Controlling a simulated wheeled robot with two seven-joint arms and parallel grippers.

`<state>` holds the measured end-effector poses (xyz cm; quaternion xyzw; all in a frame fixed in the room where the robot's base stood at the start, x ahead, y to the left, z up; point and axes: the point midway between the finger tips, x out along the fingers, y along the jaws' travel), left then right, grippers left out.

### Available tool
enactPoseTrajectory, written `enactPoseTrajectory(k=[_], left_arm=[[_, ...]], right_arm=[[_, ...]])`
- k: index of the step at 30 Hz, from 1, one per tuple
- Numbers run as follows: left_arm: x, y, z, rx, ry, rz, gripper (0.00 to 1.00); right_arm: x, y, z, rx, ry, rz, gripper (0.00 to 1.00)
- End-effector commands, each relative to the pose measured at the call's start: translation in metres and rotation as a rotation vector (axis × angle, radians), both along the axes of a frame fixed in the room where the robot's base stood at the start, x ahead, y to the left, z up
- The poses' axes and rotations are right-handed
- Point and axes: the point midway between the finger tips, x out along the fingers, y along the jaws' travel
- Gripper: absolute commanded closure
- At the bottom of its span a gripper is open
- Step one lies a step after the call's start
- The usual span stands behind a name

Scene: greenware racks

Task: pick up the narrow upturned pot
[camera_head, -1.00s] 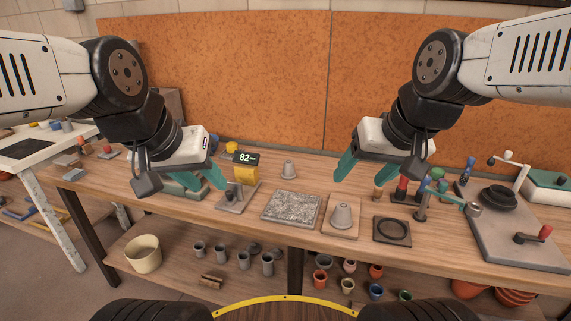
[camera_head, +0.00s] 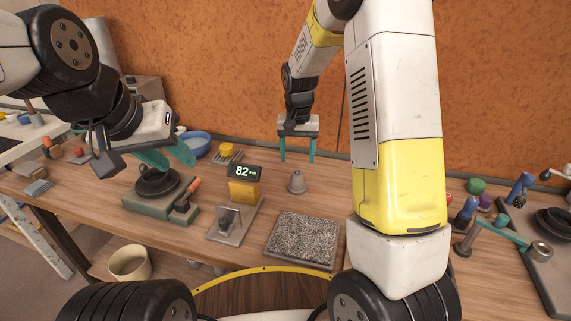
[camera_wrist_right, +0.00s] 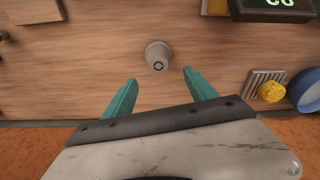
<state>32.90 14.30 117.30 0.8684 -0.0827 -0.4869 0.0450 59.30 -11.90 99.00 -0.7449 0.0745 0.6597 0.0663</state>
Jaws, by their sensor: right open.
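The narrow upturned pot (camera_head: 297,182) is small and grey and stands on the wooden bench, left of my right arm in the head view. My right gripper (camera_head: 298,158) is open and empty, pointing down behind the pot. In the right wrist view, the pot (camera_wrist_right: 158,57) lies just beyond the two teal fingertips (camera_wrist_right: 161,76), roughly centred between them and not between the fingers. My left gripper (camera_head: 170,158) is open and empty at the left, above a device with a black disc. The wider upturned pot seen earlier is hidden now.
A speckled slab (camera_head: 303,240) lies in front of the pot. A yellow block with an "82" display (camera_head: 245,171) stands to its left. A yellow sponge (camera_head: 228,152) and blue bowl (camera_head: 195,142) are further back. The bench right around the pot is clear.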

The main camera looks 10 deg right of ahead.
Motion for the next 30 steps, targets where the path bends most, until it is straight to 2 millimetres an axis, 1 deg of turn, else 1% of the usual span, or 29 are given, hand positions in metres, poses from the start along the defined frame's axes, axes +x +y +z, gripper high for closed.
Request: enactPoseTrajectory(k=[8,13,16,20,26,29,30], left_arm=[[0.000,0.000,0.000,0.000,0.000,0.000,0.64],[0.000,0.000,0.000,0.000,0.000,0.000,0.64],[0.000,0.000,0.000,0.000,0.000,0.000,0.64],[0.000,0.000,0.000,0.000,0.000,0.000,0.64],[0.000,0.000,0.000,0.000,0.000,0.000,0.64],[0.000,0.000,0.000,0.000,0.000,0.000,0.64],[0.000,0.000,0.000,0.000,0.000,0.000,0.64]], right_arm=[[0.001,-0.001,-0.031,-0.002,0.004,-0.001,0.34],[-0.001,-0.002,-0.057,-0.002,0.006,-0.001,0.34],[0.001,-0.002,-0.070,-0.001,0.004,-0.001,0.34],[0.002,-0.002,-0.077,-0.001,0.002,0.000,0.34],[0.003,-0.002,-0.077,-0.001,0.001,0.000,0.34],[0.003,-0.002,-0.077,-0.001,0.001,0.000,0.52],[0.003,-0.002,-0.077,-0.001,0.001,0.000,0.60]])
